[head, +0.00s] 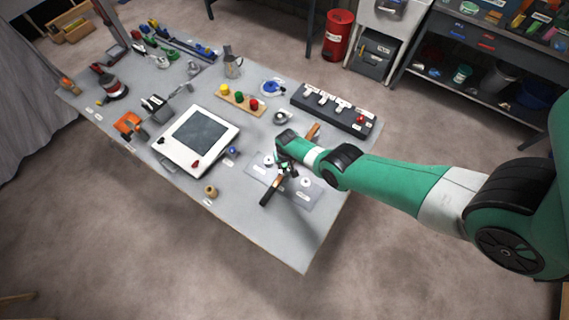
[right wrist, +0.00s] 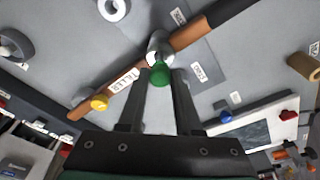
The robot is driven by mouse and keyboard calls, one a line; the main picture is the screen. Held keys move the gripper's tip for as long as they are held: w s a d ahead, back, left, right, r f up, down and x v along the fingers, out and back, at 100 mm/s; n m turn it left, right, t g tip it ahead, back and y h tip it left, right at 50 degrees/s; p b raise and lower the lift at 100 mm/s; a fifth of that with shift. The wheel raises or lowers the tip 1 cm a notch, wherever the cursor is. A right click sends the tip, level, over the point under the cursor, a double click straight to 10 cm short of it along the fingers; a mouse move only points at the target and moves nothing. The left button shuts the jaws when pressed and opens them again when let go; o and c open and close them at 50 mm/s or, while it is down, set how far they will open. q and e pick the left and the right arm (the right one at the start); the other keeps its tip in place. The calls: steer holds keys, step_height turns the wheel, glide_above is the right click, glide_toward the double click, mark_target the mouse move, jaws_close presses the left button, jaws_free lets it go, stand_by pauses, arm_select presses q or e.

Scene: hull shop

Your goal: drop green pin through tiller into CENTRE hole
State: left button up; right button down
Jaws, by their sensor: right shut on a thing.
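The tiller (head: 269,195) is a long brown bar lying diagonally over a grey plate (head: 302,196) at the table's front right. In the right wrist view the tiller (right wrist: 196,33) carries a white TILLER label. My right gripper (head: 283,167) is over the tiller's middle. It is shut on the green pin (right wrist: 159,74), whose round green head sits between the fingertips. A silvery round part shows just beyond the head, at the tiller's side. I cannot tell whether the pin's tip is inside the tiller. The centre hole is hidden. My left gripper is not in view.
White rings (head: 306,182) stand on the plate. A wooden rack (head: 240,102) with coloured knobs and a black switch block (head: 333,108) lie behind. A white-framed screen panel (head: 197,138) is to the left, and a small wooden spool (head: 210,190) near the front edge.

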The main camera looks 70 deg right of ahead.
steer(key=shift+f+b, duration=1.5)
steer(key=shift+f, duration=0.05)
stand_by(0.4)
stand_by(0.4)
steer(key=shift+c, duration=0.6)
jaws_free()
steer(key=shift+r, duration=0.1)
step_height(320, 180, up, 8)
steer(key=p, duration=0.8)
stand_by(0.5)
